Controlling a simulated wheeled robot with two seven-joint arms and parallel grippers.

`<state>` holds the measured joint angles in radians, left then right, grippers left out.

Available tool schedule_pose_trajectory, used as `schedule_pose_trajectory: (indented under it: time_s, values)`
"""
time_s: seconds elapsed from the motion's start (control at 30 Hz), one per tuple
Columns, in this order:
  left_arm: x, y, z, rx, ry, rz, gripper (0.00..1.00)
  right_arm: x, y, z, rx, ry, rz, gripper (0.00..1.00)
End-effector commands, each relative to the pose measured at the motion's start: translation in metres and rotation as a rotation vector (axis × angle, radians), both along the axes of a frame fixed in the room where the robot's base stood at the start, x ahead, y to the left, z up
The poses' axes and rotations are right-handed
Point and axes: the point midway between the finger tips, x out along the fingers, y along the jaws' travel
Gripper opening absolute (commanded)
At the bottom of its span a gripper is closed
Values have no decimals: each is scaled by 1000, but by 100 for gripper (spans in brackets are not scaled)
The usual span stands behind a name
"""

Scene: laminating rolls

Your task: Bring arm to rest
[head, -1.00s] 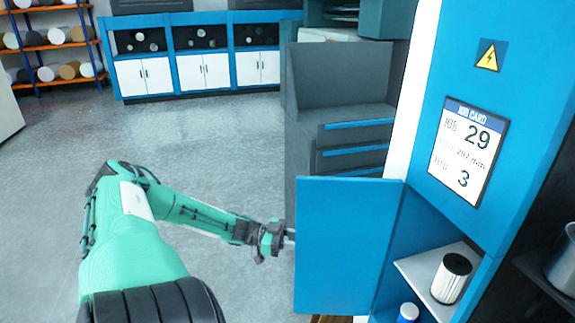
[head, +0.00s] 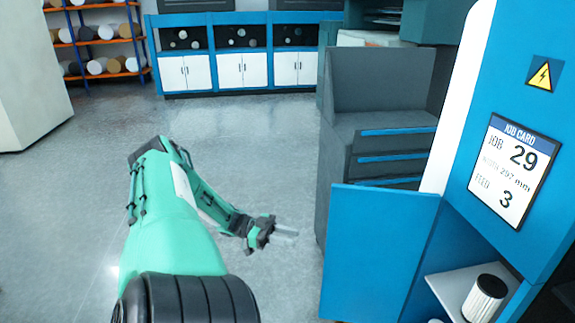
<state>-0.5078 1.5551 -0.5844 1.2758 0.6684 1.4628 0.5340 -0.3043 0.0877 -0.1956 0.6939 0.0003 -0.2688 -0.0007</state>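My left arm comes in from the bottom left, bent at the elbow. Its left gripper (head: 286,234) is held over open grey floor, left of the open blue cabinet door (head: 378,255) and apart from it. The fingers are small and seen nearly edge-on, so I cannot tell whether they are open or shut. I see nothing held in them. My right gripper is not in view.
The blue cabinet at right has a white shelf (head: 446,284) with a white roll (head: 484,299) and a job card (head: 515,172) reading job 29, feed 3. A grey drawer unit (head: 376,127) stands behind the door. Floor at left is clear.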

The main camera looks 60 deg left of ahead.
Motion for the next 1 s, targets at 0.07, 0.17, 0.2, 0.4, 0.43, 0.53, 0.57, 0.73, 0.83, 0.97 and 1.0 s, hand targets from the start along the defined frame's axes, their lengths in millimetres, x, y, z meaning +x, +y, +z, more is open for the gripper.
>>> schedule_pose_trajectory:
  time_s: [0.07,0.17,0.2,0.4,0.43,0.53,0.57,0.73,0.83,0.97,1.0]
  values:
    - [0,0,0,0,0,0,30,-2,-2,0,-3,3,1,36]
    - [0,0,0,0,0,0,30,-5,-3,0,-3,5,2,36]
    - [0,0,0,0,0,0,30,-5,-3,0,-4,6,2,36]
    - [0,0,0,0,0,0,30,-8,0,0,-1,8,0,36]
    - [0,0,-1,1,0,2,30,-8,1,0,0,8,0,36]
    - [-1,1,-13,15,4,26,30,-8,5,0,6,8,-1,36]
    - [-1,2,-19,23,6,40,30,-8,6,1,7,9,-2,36]
    - [-9,8,-85,111,46,169,30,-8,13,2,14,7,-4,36]
    - [-16,9,-134,177,88,260,30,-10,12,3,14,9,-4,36]
    - [-30,6,-199,259,163,371,30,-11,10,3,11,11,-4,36]
    - [-35,3,-219,284,189,403,30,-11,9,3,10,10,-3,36]
